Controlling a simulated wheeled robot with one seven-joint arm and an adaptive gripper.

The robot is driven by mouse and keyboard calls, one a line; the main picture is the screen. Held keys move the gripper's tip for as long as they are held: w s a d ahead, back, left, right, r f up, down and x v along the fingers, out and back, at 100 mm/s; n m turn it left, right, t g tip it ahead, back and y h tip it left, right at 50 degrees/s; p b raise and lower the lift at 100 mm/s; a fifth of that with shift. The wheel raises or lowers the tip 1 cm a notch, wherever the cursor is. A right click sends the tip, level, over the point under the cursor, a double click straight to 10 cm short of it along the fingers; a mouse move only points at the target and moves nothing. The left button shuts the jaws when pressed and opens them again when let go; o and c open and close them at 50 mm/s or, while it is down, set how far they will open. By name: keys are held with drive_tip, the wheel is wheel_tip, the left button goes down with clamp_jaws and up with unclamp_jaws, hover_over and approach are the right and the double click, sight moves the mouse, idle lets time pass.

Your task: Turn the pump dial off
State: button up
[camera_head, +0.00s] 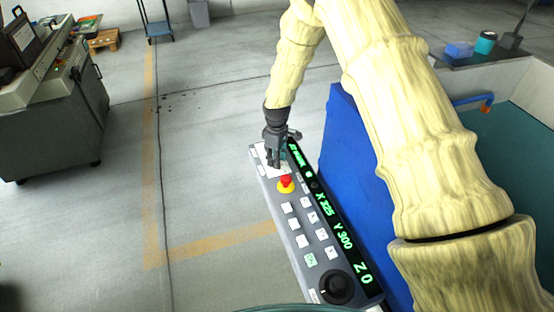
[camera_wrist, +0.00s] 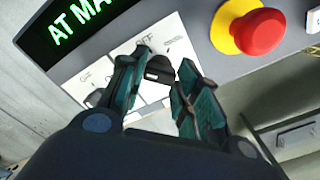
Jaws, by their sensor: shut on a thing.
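The pump dial (camera_wrist: 158,71) is a small black knob on a white plate at the far end of the control panel. In the wrist view it sits between the teal-padded fingers of my gripper (camera_wrist: 164,64), which are shut on it. Part of an "OFF" marking shows above the dial, but its pointer setting cannot be read. In the head view my gripper (camera_head: 273,163) reaches down onto the panel (camera_head: 275,217); the fingers hide the dial there.
A red emergency button (camera_head: 286,181) on a yellow base sits close to my gripper. White keys, a green-lit display (camera_head: 341,229) and a large black knob (camera_head: 337,287) lie nearer. A blue housing (camera_head: 345,160) stands right of the panel; open floor lies left.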

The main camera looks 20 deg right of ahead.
drive_tip(key=m+b, duration=0.1)
drive_tip(key=m, duration=0.3)
drive_tip(key=shift+a+f, duration=0.1)
drive_tip(key=shift+f, duration=0.05)
drive_tip(key=shift+m+b, duration=0.65)
drive_tip(key=shift+m, duration=1.55)
drive_tip(key=o, duration=0.8)
drive_tip(key=shift+o, duration=1.1)
drive_tip(key=shift+w, duration=0.1)
drive_tip(key=shift+r, duration=0.2)
wheel_tip(320, 180, up, 12)
drive_tip(key=shift+f, duration=0.15)
